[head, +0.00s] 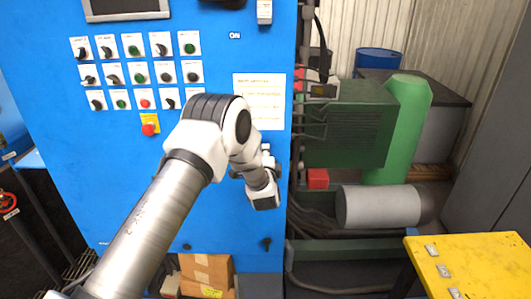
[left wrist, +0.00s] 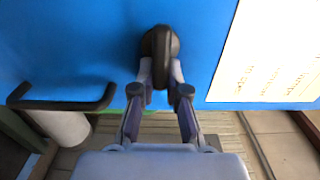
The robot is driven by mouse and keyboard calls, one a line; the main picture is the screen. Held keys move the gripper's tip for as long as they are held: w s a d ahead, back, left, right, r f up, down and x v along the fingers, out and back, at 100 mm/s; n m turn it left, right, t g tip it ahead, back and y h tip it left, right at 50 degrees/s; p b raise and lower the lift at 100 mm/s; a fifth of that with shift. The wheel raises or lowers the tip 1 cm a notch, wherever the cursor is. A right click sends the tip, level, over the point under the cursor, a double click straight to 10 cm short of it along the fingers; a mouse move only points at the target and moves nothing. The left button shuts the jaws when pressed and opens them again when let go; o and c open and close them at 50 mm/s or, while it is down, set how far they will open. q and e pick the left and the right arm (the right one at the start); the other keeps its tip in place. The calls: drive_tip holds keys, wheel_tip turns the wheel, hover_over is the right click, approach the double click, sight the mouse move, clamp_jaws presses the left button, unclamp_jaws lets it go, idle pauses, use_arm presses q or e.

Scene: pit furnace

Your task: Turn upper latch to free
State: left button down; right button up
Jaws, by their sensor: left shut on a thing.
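The upper latch (left wrist: 160,50) is a black knob with a raised grip on the blue cabinet door, at the top middle of the left wrist view. The grip runs up and down in that view. My left gripper (left wrist: 161,78) is shut on it, one finger on each side. In the head view my left gripper (head: 268,160) is at the cabinet's right edge, partly hidden by my arm, and the upper latch cannot be made out there. A lower black latch (head: 266,243) shows below on the same door. My right gripper is not in view.
The blue cabinet (head: 220,225) has rows of switches and a red button (head: 149,129). A white sheet (head: 258,90) is beside my wrist. A black handle (left wrist: 60,104) shows in the left wrist view. Green machinery (head: 345,135) and a yellow table (head: 475,265) stand right.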

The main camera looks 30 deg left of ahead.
use_arm(q)
drive_tip(key=c, duration=1.2)
unclamp_jaws()
drive_tip(key=shift+o, duration=0.2)
drive_tip(key=v, duration=1.2)
drive_tip(key=shift+a+f, duration=0.1)
